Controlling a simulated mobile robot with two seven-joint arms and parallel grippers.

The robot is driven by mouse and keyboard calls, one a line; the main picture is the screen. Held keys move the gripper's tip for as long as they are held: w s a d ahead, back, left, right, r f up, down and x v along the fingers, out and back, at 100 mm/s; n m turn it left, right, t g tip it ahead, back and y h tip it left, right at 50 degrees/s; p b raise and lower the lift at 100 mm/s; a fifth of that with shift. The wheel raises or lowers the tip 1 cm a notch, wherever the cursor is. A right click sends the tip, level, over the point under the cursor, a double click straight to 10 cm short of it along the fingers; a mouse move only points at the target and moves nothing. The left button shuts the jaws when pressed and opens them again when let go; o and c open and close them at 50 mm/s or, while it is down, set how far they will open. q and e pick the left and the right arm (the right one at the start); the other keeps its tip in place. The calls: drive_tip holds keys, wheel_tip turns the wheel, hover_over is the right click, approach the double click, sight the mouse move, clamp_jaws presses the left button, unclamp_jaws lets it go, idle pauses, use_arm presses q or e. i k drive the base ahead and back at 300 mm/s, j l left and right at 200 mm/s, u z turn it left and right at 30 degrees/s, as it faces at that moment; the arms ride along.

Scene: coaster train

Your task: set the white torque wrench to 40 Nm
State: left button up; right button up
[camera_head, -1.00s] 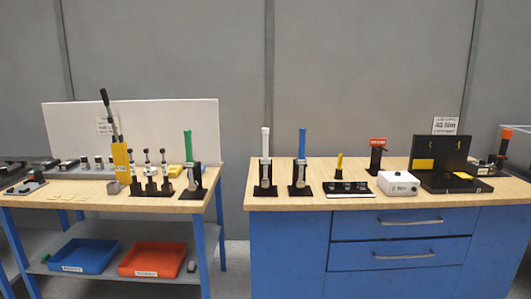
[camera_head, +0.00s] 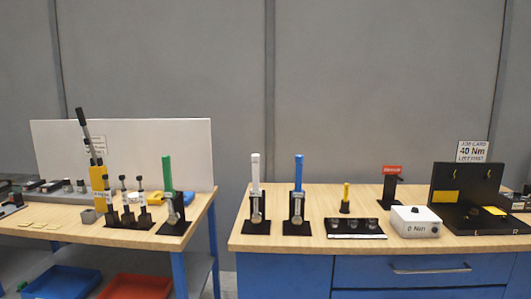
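The white torque wrench (camera_head: 255,178) stands upright in a black stand near the left end of the right bench. A blue wrench (camera_head: 298,180) stands in a like stand just to its right. A white box (camera_head: 416,221) reading "0 Nm" sits farther right on the same bench. A job card (camera_head: 472,151) reading "40 Nm" stands above the black board at the back right; its bottom line is hard to read. Neither of my grippers is in view.
A green wrench (camera_head: 168,188) stands at the right end of the left bench. A small yellow-handled tool (camera_head: 346,194), a red-topped stand (camera_head: 392,171) and a black board (camera_head: 446,175) are on the right bench. A gap separates the benches. The right bench's front left is clear.

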sight(254, 158)
drive_tip(key=i+l+u, duration=0.1)
drive_tip(key=i+l, duration=0.8)
